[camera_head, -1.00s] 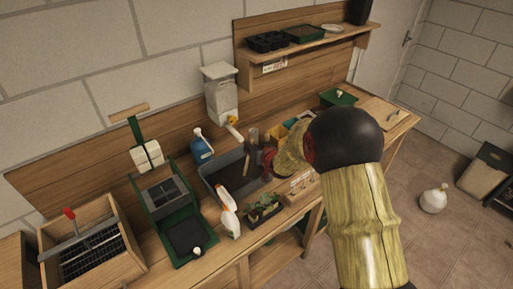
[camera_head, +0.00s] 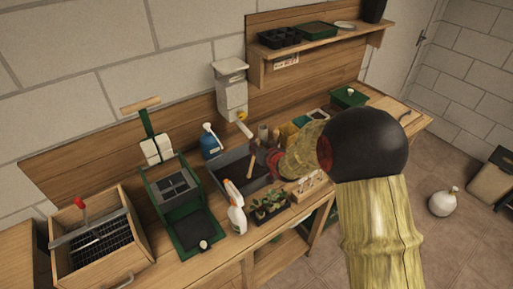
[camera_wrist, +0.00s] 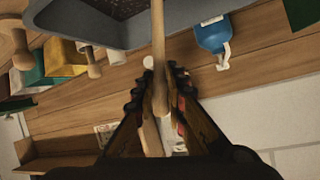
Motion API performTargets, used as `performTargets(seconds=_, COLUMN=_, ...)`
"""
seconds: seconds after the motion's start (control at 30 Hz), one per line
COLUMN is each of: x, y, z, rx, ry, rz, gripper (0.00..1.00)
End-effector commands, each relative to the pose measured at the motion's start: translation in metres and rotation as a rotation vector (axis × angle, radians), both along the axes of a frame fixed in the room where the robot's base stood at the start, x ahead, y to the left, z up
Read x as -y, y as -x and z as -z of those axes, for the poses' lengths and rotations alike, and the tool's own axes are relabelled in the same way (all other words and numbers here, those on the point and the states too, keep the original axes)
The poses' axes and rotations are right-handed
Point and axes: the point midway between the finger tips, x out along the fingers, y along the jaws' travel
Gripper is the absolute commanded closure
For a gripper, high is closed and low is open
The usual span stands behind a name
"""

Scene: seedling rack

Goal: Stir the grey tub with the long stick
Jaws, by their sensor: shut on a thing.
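The grey tub (camera_head: 232,158) stands on the bench with dark soil inside. Its rim (camera_wrist: 75,30) crosses the top of the wrist view. My gripper (camera_wrist: 158,88) is shut on the long wooden stick (camera_wrist: 158,45), which runs between its fingers toward the tub. In the head view the stick (camera_head: 252,164) shows as a pale piece over the tub's inside. Whether its end touches the soil cannot be told. In the head view my arm partly hides the tub's right side.
A white spray bottle (camera_head: 234,208) and a seedling tray (camera_head: 270,206) stand in front of the tub. A blue bottle (camera_head: 210,142) is behind it, near a white dispenser (camera_head: 232,92). Yellow and green containers (camera_wrist: 62,60) also stand close by.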

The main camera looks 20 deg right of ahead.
Motion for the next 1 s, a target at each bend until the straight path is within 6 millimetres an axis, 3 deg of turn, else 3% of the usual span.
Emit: performTargets(seconds=1.0, x=0.000, y=0.000, z=-0.096, rx=0.000, ry=0.000, rz=0.000, gripper=1.00)
